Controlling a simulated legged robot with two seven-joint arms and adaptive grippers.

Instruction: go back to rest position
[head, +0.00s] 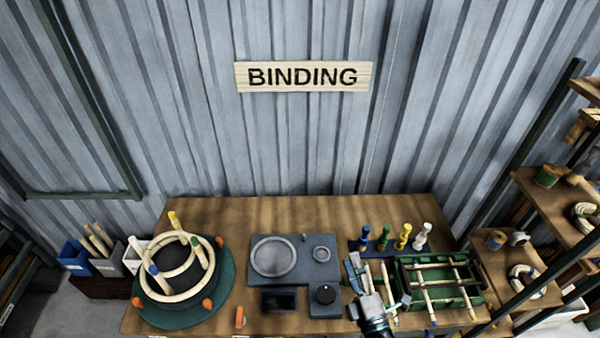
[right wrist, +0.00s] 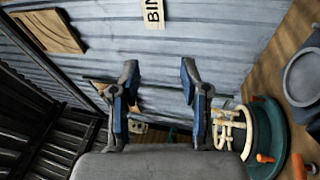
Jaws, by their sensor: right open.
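My right gripper (head: 358,272) is at the front of the wooden workbench (head: 200,212) in the head view, between the grey device and the green crate. In the right wrist view my right gripper (right wrist: 159,76) has its two blue-grey fingers wide apart with nothing between them. The wall and a part of the BINDING sign (right wrist: 153,13) show beyond the fingers. My left gripper does not show in the head view.
A green round jig (head: 222,285) with rattan rings stands at the left. A grey device (head: 318,268) is in the middle. A green crate (head: 480,297) with rattan sticks and several coloured pegs (head: 403,237) are at the right. A shelf (head: 545,195) stands beyond the bench's right end.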

